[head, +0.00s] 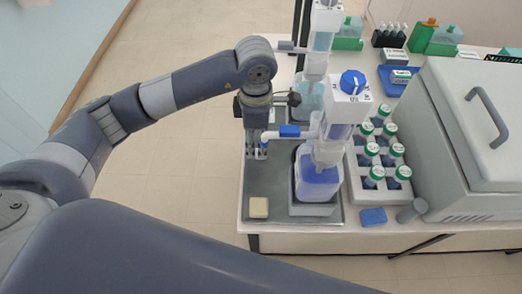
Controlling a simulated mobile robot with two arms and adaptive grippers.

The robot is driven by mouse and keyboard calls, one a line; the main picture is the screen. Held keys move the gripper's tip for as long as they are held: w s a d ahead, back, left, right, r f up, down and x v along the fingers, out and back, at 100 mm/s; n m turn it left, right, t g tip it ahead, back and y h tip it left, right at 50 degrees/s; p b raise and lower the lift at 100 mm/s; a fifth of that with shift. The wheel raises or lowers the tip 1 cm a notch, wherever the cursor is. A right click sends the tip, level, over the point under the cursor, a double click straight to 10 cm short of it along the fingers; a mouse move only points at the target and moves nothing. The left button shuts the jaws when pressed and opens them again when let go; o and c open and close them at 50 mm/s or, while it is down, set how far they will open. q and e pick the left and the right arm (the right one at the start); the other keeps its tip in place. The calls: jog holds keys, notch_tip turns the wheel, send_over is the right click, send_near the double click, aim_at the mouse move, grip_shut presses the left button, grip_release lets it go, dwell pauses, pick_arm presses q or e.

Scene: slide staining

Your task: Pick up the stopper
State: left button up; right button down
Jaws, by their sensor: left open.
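My left gripper (257,152) points down over the left part of the grey metal tray (268,180) and is open. Nothing shows between its fingers. I cannot tell for certain which thing is the stopper. A small cream block-like piece (259,208) lies on the tray's front left corner, nearer the front edge than the gripper and apart from it. A small grey cylinder (411,210) lies at the table's front edge, right of a blue pad (373,217). My right gripper is out of view.
A dispenser with a white spout and blue-liquid container (318,185) stands right beside the gripper; another (310,95) stands behind. A grey rack (358,185) holds several green-capped bottles. A large grey lidded machine (470,130) fills the right. The tray's front left is mostly clear.

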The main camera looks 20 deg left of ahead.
pick_arm(q)
notch_tip(320, 180, down, 3)
jog(key=shift+s+a+f+p, duration=0.1)
jog(key=shift+a+f+p, duration=0.1)
jog(key=shift+p, duration=0.65)
jog(key=shift+f, duration=0.65)
jog(key=c, duration=0.8)
pick_arm(e)
jog(key=shift+w+d+r, duration=0.35)
jog(key=shift+w+r, duration=0.1)
jog(key=shift+r, duration=0.15)
jog(key=shift+w+d+r, duration=0.35)
jog(key=shift+w+r, duration=0.1)
jog(key=shift+r, duration=0.1)
